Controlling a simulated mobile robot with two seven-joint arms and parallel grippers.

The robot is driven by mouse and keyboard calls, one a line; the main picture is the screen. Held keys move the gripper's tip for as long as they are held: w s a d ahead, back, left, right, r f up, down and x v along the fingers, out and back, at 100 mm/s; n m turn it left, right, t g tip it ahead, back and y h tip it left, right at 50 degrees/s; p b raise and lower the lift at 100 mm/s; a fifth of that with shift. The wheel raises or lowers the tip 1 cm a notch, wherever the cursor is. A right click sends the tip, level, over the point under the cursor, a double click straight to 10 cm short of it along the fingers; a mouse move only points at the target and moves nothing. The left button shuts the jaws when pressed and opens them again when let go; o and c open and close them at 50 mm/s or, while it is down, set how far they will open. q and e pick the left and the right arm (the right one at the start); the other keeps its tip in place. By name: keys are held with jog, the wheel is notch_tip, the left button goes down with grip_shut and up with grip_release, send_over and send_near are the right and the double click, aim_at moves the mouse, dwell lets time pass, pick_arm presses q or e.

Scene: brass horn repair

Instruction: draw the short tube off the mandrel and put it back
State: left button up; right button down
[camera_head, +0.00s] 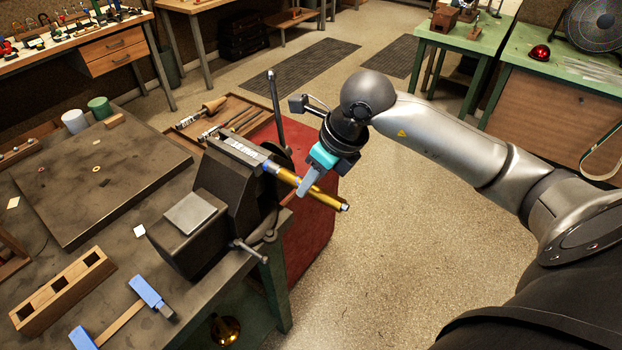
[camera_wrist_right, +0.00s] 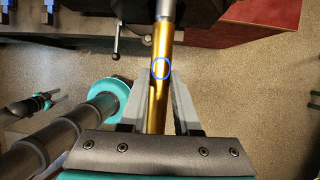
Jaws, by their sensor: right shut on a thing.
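The brass tube (camera_head: 327,197) lies around the steel mandrel, which sticks out from the vise (camera_head: 240,185) over the bench edge. The mandrel's silver tip (camera_head: 345,208) shows past the tube's outer end. In the wrist view a bare grey length of the mandrel (camera_wrist_right: 165,11) shows between vise and tube (camera_wrist_right: 163,42). My right gripper (camera_head: 305,187) is shut on the tube, one finger on each side. A blue ring mark shows on the tube between the fingers in the wrist view.
The bench (camera_head: 120,255) holds a dark plate (camera_head: 90,195), a wooden block with square holes (camera_head: 63,290) and a blue-headed hammer (camera_head: 150,292). The floor to the right is open.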

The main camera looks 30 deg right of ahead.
aim_at(337, 198)
jog(key=shift+s+d+b, duration=0.3)
jog(key=shift+s, duration=0.35)
jog(key=shift+s+d+b, duration=0.25)
jog(key=shift+s+d, duration=0.05)
jog(key=shift+s, duration=0.35)
jog(key=shift+s+d+f+b, duration=0.1)
jog(key=shift+s+d+b, duration=0.3)
jog(key=shift+s, duration=0.3)
jog(key=shift+s+d+b, duration=0.15)
jog(key=shift+s+b, duration=0.3)
jog(key=shift+s, duration=0.25)
jog(key=shift+s+d+b, duration=0.2)
jog(key=shift+s+d, duration=0.05)
jog(key=shift+s, duration=0.45)
jog(key=shift+s+d+b, duration=0.2)
jog(key=shift+s+d, duration=0.05)
jog(key=shift+s, duration=0.4)
jog(key=s+d+p, duration=0.3)
jog(key=s, duration=0.5)
jog(key=shift+d, duration=0.2)
